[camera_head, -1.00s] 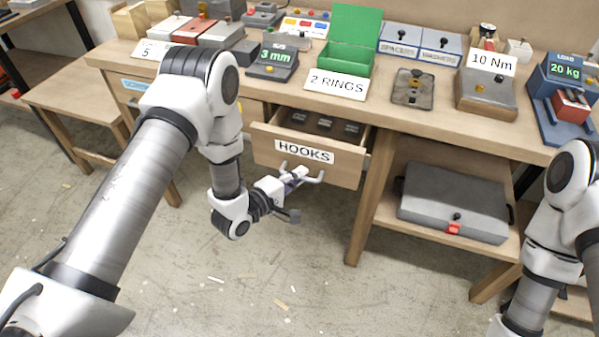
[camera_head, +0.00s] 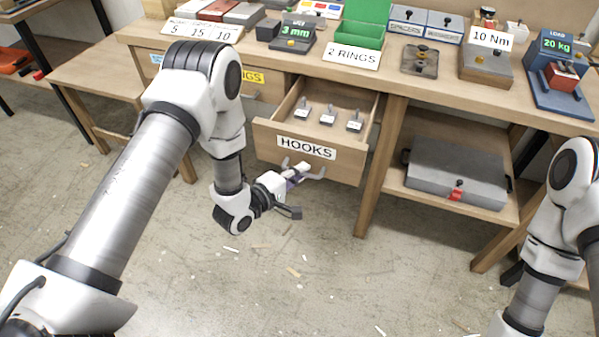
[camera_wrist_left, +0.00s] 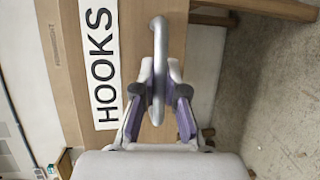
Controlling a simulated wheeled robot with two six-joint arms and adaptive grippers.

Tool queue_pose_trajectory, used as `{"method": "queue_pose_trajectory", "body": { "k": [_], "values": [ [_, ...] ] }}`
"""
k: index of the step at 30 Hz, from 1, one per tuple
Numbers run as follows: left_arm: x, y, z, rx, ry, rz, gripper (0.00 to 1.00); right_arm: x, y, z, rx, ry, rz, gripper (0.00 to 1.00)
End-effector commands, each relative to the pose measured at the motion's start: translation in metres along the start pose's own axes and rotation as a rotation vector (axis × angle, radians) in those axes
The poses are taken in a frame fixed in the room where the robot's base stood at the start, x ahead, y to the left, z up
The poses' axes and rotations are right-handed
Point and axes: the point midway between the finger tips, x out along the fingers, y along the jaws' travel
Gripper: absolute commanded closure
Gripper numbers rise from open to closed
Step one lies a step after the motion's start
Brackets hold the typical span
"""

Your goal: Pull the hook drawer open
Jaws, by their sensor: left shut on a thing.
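The hook drawer (camera_head: 270,139), a wooden drawer with a white HOOKS label (camera_head: 307,147), stands pulled well out under the workbench. Several small hooks on blocks show inside it, such as the hook block (camera_head: 327,117). Its grey bar handle (camera_head: 318,174) is low on the front. My left gripper (camera_head: 299,171) is at the handle. In the left wrist view, the fingers of my left gripper (camera_wrist_left: 160,92) are shut around the handle (camera_wrist_left: 158,60), next to the label (camera_wrist_left: 102,62). My right arm enters at the right edge; its gripper is out of the picture.
The workbench top (camera_head: 385,82) carries a green box (camera_head: 361,27), a 2 RINGS sign (camera_head: 352,55) and gauges. A grey case (camera_head: 457,176) lies on the lower shelf at right. The floor (camera_head: 300,260) in front of the drawer is free apart from small scraps.

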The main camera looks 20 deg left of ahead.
Motion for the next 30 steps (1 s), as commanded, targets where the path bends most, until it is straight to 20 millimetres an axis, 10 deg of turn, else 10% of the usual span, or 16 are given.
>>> {"method": "queue_pose_trajectory", "body": {
  "k": [4, 17, 30],
  "values": [
    [0.0, 0.0, 0.0, 0.0, 0.0, 0.0, 0.63, 0.0, 0.0, 0.0, 0.0, 0.0, 0.0, 1.0],
    [-0.012, -0.001, -0.001, -0.002, 0.001, -0.003, 0.63, 0.0, 0.0, 0.0, 0.0, 0.0, 0.0, 1.0],
    [-0.11, -0.001, -0.001, -0.004, 0.003, -0.003, 0.63, 0.0, 0.0, 0.0, 0.0, 0.0, 0.0, 1.0]
  ]
}}
